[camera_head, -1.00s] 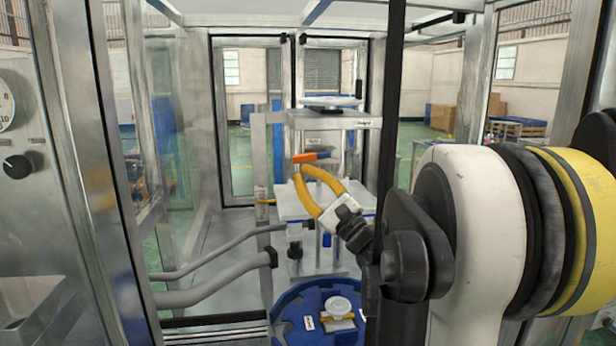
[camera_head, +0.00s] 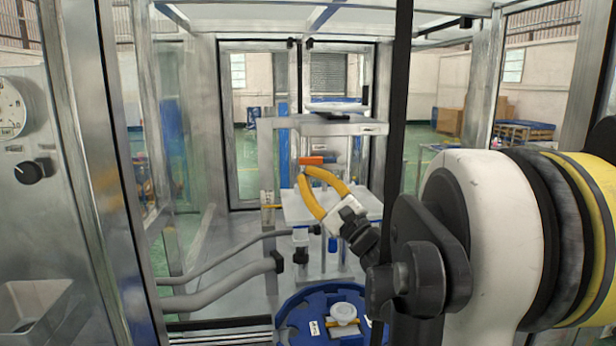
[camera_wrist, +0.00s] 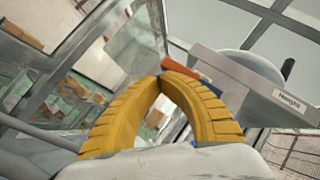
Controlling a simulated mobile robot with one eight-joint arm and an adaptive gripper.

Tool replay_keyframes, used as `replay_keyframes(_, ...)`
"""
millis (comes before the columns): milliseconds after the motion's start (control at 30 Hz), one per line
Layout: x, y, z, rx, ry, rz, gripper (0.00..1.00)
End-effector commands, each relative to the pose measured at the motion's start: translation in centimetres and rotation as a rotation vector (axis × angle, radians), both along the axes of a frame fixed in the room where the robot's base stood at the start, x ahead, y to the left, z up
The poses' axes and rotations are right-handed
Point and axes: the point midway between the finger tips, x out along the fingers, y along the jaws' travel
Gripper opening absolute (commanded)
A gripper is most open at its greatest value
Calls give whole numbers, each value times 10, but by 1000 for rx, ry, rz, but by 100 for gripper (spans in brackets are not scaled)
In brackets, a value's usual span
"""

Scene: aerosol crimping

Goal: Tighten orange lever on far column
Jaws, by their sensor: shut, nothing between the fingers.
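The orange lever (camera_head: 313,160) is on the column under the upper plate of the machine, in the middle of the head view. It also shows in the wrist view (camera_wrist: 188,66), just beyond the fingertips and partly hidden by them. My gripper (camera_head: 303,171) has yellow fingers that meet at their tips, with an empty gap between the bowed fingers. Its tips are just below the lever in the head view. In the wrist view the tips of my gripper (camera_wrist: 162,76) are shut close to the lever. I cannot tell if they touch it.
An upper plate (camera_head: 350,128) stands above the lever, labelled "Height" in the wrist view (camera_wrist: 290,100). A white plate (camera_head: 290,206) lies below. A blue round table (camera_head: 290,318) and grey hoses (camera_head: 220,291) are lower down. A metal frame post (camera_head: 397,110) stands close on the right.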

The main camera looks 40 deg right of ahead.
Motion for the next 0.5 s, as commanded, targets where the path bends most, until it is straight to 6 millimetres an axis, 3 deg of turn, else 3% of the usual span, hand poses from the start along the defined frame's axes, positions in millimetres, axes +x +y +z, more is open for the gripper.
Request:
replay_keyframes(267, 6, 1, -45, 0, 1, 5, 0)
replay_keyframes(500, -29, 21, -80, 1, 1, 4, 0)
